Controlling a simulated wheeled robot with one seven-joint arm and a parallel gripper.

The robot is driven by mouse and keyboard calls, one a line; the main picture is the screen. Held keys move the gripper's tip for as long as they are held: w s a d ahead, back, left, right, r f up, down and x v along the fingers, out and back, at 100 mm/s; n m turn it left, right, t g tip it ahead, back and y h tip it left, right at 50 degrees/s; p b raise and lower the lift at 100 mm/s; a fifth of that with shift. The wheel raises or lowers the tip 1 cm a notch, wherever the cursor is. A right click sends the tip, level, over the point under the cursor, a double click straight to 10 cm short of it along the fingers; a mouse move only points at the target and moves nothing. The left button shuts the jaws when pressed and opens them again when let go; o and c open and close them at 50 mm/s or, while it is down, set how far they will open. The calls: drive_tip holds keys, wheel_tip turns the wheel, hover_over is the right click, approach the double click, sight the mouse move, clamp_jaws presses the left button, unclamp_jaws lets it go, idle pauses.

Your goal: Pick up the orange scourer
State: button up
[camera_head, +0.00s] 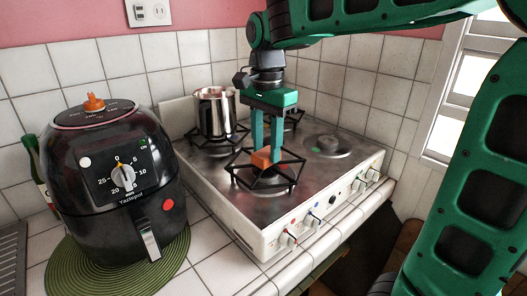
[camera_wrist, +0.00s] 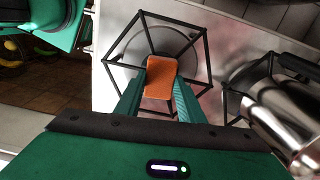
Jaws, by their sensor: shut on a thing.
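The orange scourer (camera_head: 262,158) is at the front burner of the stove, between the two fingers of my gripper (camera_head: 265,155). In the wrist view the scourer (camera_wrist: 160,78) sits between the fingertips of my gripper (camera_wrist: 160,88), over the burner grate. The fingers are shut on it, one on each side. The scourer is a small orange block. I cannot tell whether it touches the burner or grate beneath it.
The white stove (camera_head: 265,235) has black pan grates and front knobs. A steel pot (camera_head: 214,112) stands on the back-left burner; it also shows in the wrist view (camera_wrist: 275,108). A black air fryer (camera_head: 118,185) stands left on a green mat (camera_head: 65,268). A bottle (camera_head: 38,165) is behind it.

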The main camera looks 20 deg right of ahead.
sight(265, 153)
drive_tip(key=r, duration=0.4)
drive_tip(key=shift+s+a+r, duration=0.1)
drive_tip(key=shift+a+r, duration=0.1)
drive_tip(key=shift+a, duration=0.05)
drive_tip(key=s+a+r, duration=0.6)
drive_tip(key=a, duration=0.3)
drive_tip(key=shift+s+a+r, duration=0.15)
drive_tip(key=shift+r, duration=0.05)
drive_tip(key=shift+o, duration=0.9)
drive_tip(key=shift+c, duration=0.5)
